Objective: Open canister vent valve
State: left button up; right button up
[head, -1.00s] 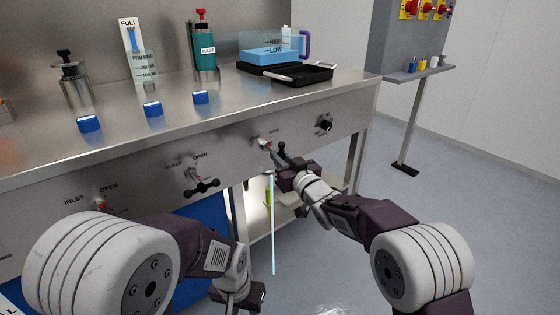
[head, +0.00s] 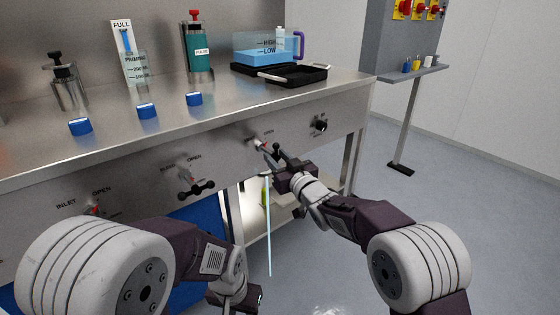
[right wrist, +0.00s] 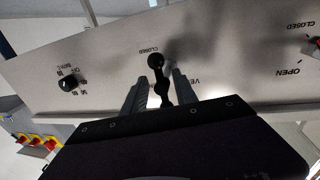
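The vent valve's black handle with ball ends (right wrist: 158,78) sticks out from the steel front panel. In the right wrist view it stands between the two fingers of my right gripper (right wrist: 157,92), with a visible gap to the right finger. "CLOSED" and a partly covered label starting "VE" are printed near it. In the head view the handle (head: 277,151) shows at the fingertips of my right gripper (head: 275,158). Whether a finger touches it I cannot tell. My left gripper (head: 236,297) is low at the bottom of the head view, its fingers mostly hidden.
Another black valve handle (head: 197,189) and a black knob (head: 319,126) are on the same panel. On the steel counter (head: 230,105) are a teal canister (head: 198,50), a black tray (head: 295,76) and blue caps. Clear floor lies to the right.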

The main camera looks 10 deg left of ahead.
jog(key=p+v, duration=0.3)
jog(key=v, duration=0.6)
jog(key=w+d+r+m+t+h+p, duration=0.2)
jog(key=d+r+t+h+p, duration=0.1)
jog(key=d+r, duration=0.5)
jog(key=s+d+f+m+g+h+p, duration=0.1)
jog(key=d+f+m+g+h, duration=0.2)
jog(key=d, duration=0.4)
jog(key=s+d+f+m+h, duration=0.1)
jog(key=s+d+f+h, duration=0.15)
jog(key=d+f, duration=0.4)
jog(key=s+d+f+m+g+h, duration=0.25)
jog(key=s+d+f+g, duration=0.25)
jog(key=s+d+f, duration=0.25)
jog(key=s+f+g, duration=0.4)
jog(key=s, duration=0.5)
jog(key=s+f+g, duration=0.4)
jog(key=s, duration=0.4)
notch_tip(320, 180, up, 38)
jog(key=p, duration=3.8)
jog(key=shift+r+t+h+p, duration=0.15)
jog(key=shift+t+h+p, duration=0.15)
